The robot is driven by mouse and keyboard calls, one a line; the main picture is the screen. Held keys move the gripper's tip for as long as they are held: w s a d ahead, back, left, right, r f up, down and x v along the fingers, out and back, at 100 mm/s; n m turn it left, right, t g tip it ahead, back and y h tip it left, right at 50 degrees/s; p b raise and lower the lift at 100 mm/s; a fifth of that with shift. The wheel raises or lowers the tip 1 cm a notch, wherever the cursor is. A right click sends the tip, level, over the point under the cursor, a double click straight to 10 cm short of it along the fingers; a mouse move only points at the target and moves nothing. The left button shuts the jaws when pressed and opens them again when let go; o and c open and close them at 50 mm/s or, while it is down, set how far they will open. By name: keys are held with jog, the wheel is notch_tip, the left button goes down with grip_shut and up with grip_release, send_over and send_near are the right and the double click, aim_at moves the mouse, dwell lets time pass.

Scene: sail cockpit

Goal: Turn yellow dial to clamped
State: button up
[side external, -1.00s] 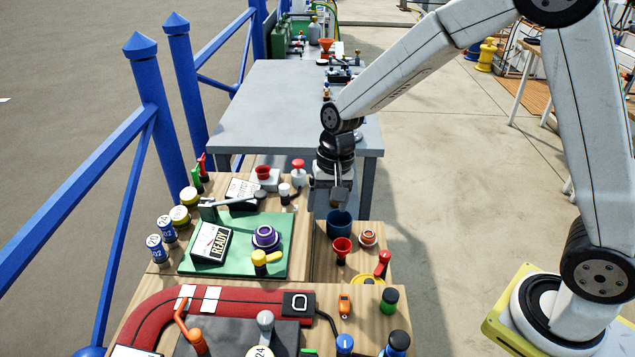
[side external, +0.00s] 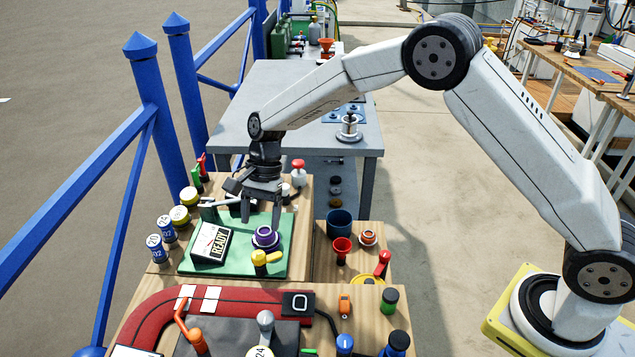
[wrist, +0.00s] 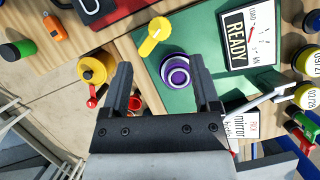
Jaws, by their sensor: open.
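The yellow dial (side external: 263,258), a black-based knob with a yellow pointer handle, stands near the front edge of a green board. In the wrist view the yellow dial (wrist: 154,36) lies just ahead of the fingertips, its handle angled. Beside it on the board is a purple ringed knob (side external: 265,238), also seen in the wrist view (wrist: 176,76) between the fingers. My gripper (side external: 261,220) is open and empty, above the board behind the purple knob; its fingers show in the wrist view (wrist: 159,66). No clamped mark is readable.
A READY gauge (side external: 211,243) stands left of the dial. A yellow disc (side external: 366,280) with a red lever (side external: 382,264), a red cup (side external: 342,250) and a blue cup (side external: 339,223) are to the right. A blue railing (side external: 160,120) runs along the left.

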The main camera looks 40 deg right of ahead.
aim_at(258, 254)
jog(key=shift+x, duration=3.85)
jog(key=shift+c, duration=0.2)
grip_shut()
